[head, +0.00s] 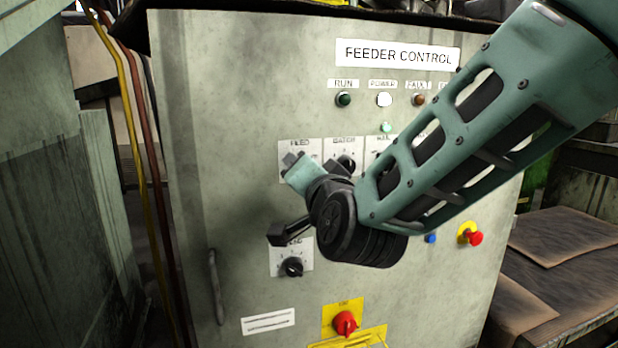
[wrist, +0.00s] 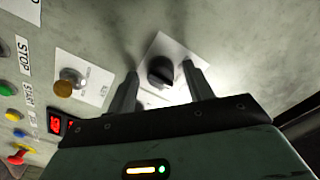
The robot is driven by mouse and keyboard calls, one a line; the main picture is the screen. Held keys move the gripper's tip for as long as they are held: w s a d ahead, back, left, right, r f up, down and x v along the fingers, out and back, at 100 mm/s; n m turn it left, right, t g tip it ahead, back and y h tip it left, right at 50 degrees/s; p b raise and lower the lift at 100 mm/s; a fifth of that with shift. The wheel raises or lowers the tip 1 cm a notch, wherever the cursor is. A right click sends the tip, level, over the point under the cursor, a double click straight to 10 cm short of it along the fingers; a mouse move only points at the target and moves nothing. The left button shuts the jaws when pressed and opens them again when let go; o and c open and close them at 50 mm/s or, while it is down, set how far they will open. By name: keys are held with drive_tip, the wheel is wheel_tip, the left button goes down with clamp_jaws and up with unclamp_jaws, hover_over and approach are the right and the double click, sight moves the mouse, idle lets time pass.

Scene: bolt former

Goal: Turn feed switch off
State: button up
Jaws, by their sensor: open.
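The feed switch plate (head: 298,146) is white and sits at the upper middle of the grey-green feeder control cabinet, left of another switch plate (head: 343,147). Its knob is hidden behind my gripper (head: 293,160) in the head view. In the wrist view, a black rotary knob (wrist: 160,71) on a white plate lies between the two fingers of my gripper (wrist: 159,75), with a gap visible on both sides. This appears to be the feed switch. My gripper is open and empty, its fingers pointing at the panel. Whether the fingertips touch the plate cannot be told.
Below are another black knob (head: 291,267), a red rotary switch on yellow (head: 344,322) and a metal door handle (head: 216,287). A red button (head: 475,238) and a blue button (head: 430,238) are at right. My arm covers the panel's middle right. Cables hang at left.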

drive_tip(key=b+v, duration=0.2)
drive_tip(key=v, duration=1.5)
drive_tip(key=shift+s, duration=0.2)
drive_tip(key=shift+r, duration=0.1)
drive_tip(key=s+a+f+n+g+y, duration=0.1)
drive_tip(key=s+a+f+n+g, duration=0.1)
drive_tip(key=f+n+g, duration=0.3)
drive_tip(key=s+a+f+n+g+y, duration=0.1)
drive_tip(key=s+f+n+g, duration=0.2)
drive_tip(key=f, duration=0.4)
drive_tip(key=s+d+f+n+g+h, duration=0.55)
drive_tip(key=s+d+f+g, duration=0.3)
drive_tip(key=d, duration=0.25)
wheel_tip(320, 180, up, 14)
drive_tip(key=d+p, duration=0.1)
drive_tip(key=p, duration=1.3)
drive_tip(key=shift+r+g+h, duration=0.2)
drive_tip(key=shift+g+h, duration=0.25)
drive_tip(key=shift+s, duration=0.15)
